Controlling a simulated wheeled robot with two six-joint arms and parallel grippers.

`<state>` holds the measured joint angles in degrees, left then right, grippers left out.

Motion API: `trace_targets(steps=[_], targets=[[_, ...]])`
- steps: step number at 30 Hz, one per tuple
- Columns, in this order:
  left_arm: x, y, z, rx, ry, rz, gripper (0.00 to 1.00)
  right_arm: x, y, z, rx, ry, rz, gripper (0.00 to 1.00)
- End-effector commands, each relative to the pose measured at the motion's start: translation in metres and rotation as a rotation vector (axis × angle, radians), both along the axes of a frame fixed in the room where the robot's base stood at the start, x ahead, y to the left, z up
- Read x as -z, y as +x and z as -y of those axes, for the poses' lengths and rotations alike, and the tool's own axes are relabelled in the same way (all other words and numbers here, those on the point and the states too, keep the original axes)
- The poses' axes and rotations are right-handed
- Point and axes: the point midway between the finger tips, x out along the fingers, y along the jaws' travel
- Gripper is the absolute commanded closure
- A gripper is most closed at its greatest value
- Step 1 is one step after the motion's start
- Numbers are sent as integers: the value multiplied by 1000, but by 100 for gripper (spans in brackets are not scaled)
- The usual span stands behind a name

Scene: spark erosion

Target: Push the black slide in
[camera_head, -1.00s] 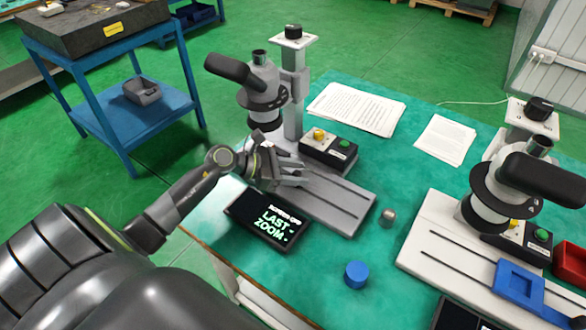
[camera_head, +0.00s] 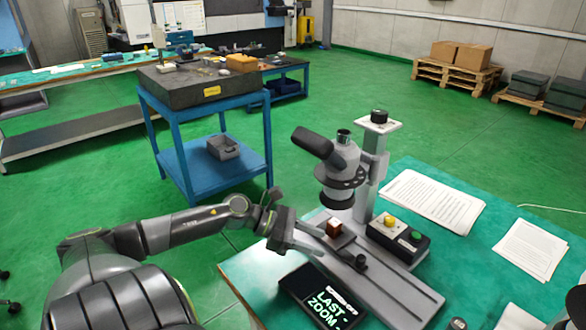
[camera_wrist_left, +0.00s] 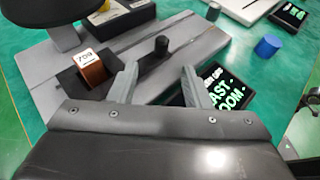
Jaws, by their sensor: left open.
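The black slide (camera_head: 346,247) lies on the grey microscope base (camera_head: 397,291) below the near microscope (camera_head: 340,170). A copper-brown block with a white label (camera_head: 334,226) sits on it. The slide (camera_wrist_left: 72,82) and block (camera_wrist_left: 91,69) also show in the left wrist view, with an upright black knob (camera_wrist_left: 161,46) to their right. My left gripper (camera_head: 318,246) is open beside the slide's near side. In the left wrist view its two fingers (camera_wrist_left: 160,76) are apart, with the knob just beyond the gap between them. I cannot tell whether a finger touches anything. My right gripper is out of view.
A dark screen reading "LAST ZOOM" (camera_head: 323,295) lies just in front of the base. A button box (camera_head: 398,238) stands behind it. Papers (camera_head: 433,202) lie farther back. A blue round piece (camera_wrist_left: 268,46) stands on the green table.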

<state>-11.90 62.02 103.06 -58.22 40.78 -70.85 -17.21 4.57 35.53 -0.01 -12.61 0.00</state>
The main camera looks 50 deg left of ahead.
Motion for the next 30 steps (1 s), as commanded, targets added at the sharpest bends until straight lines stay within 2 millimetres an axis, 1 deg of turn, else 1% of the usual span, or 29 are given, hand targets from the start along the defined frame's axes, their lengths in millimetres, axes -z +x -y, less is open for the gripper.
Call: trace_targets(steps=[1, 6, 13, 19, 30], targets=[[-2, -5, -5, 0, 3, -4, 56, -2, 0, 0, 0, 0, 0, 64], [-11, -17, -18, -1, 4, -4, 56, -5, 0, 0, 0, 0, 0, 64], [-18, -28, -31, 0, 1, -2, 56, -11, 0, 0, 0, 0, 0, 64], [-20, -31, -34, -2, 0, 0, 56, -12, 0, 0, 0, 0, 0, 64], [-20, -31, -35, -2, 0, 0, 56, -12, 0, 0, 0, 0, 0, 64]])
